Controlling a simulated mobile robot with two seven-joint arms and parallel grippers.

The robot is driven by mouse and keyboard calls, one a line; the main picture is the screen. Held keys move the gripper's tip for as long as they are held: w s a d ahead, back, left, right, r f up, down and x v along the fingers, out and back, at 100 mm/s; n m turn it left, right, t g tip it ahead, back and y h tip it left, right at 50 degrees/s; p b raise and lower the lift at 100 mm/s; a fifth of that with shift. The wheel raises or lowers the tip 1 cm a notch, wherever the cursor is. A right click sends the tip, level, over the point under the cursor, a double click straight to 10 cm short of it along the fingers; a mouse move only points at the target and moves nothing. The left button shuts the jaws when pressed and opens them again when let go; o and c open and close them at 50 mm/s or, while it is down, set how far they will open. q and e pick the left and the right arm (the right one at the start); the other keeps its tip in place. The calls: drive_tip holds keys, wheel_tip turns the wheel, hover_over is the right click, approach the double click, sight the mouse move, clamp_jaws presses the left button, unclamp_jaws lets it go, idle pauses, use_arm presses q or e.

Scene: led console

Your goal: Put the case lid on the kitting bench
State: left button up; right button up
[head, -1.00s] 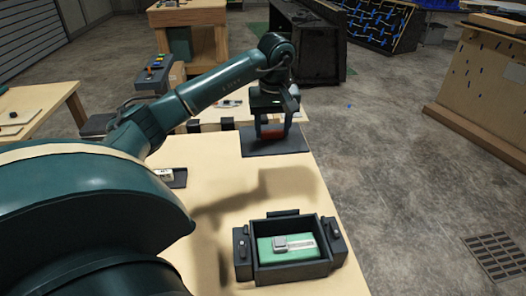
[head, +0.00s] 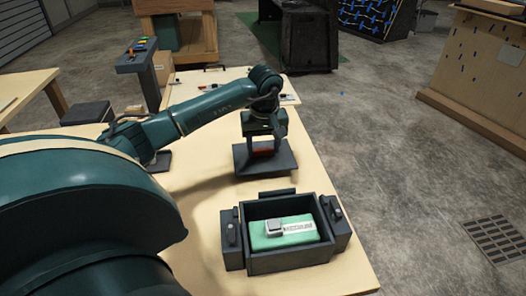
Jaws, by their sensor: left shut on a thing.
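The case lid (head: 246,160) is a dark flat plate with a reddish-brown grip piece on top. My left gripper (head: 263,150) is shut on that piece from above. The lid looks roughly level over the far part of the light wooden bench (head: 205,207); I cannot tell whether it touches the top. An open dark case (head: 290,262) with side latches stands on the bench nearer to me, apart from the lid. My right gripper is not in view.
A small control stand (head: 139,57) with coloured buttons and a dark box (head: 88,112) stand left of the bench. Another wooden table (head: 25,84) is at the far left. The floor right of the bench is open, with a drain grate (head: 494,238).

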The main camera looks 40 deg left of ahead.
sight(264, 159)
use_arm(q)
wheel_tip(264, 159, down, 2)
drive_tip(key=shift+f, duration=0.2)
drive_tip(key=shift+f, duration=0.2)
drive_tip(key=o, duration=1)
drive_tip(key=shift+r, duration=0.25)
drive_tip(key=r, duration=0.8)
drive_tip(key=s+d+r, duration=0.1)
drive_tip(key=r, duration=0.2)
drive_tip(key=shift+r, duration=0.4)
